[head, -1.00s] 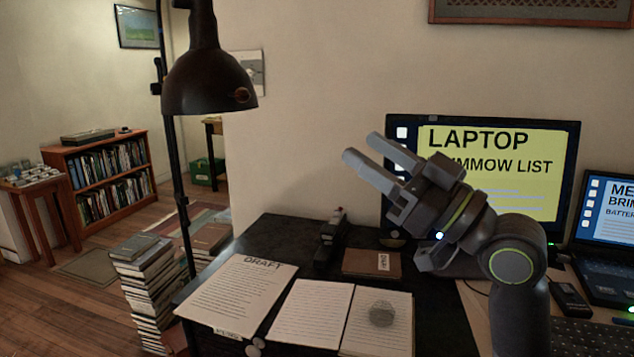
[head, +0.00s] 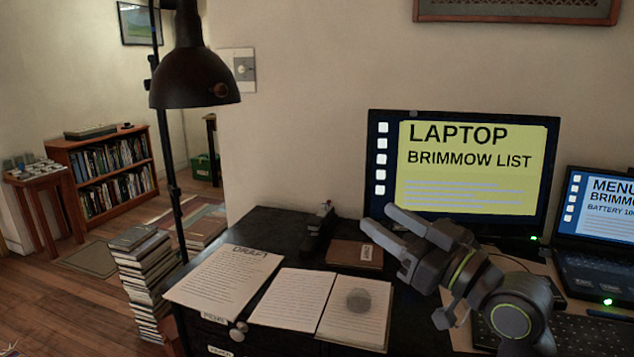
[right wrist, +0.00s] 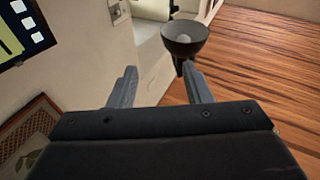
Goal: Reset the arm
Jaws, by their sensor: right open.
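My right gripper (head: 378,220) is in front of the lower part of the monitor (head: 460,165), pointing up and to the left. Its two fingers are apart and nothing is between them. In the right wrist view the same gripper (right wrist: 160,85) shows both fingers spread, with the wall and the lamp shade (right wrist: 185,38) beyond. The right arm comes in from the lower right, over the desk. My left gripper is not in the head view.
A black desk (head: 262,222) holds papers (head: 225,290), a small brown book (head: 355,254) and a dark stapler-like object (head: 317,230). A laptop (head: 595,225) stands at the right. A floor lamp (head: 193,75) and a book stack (head: 143,275) stand at the left.

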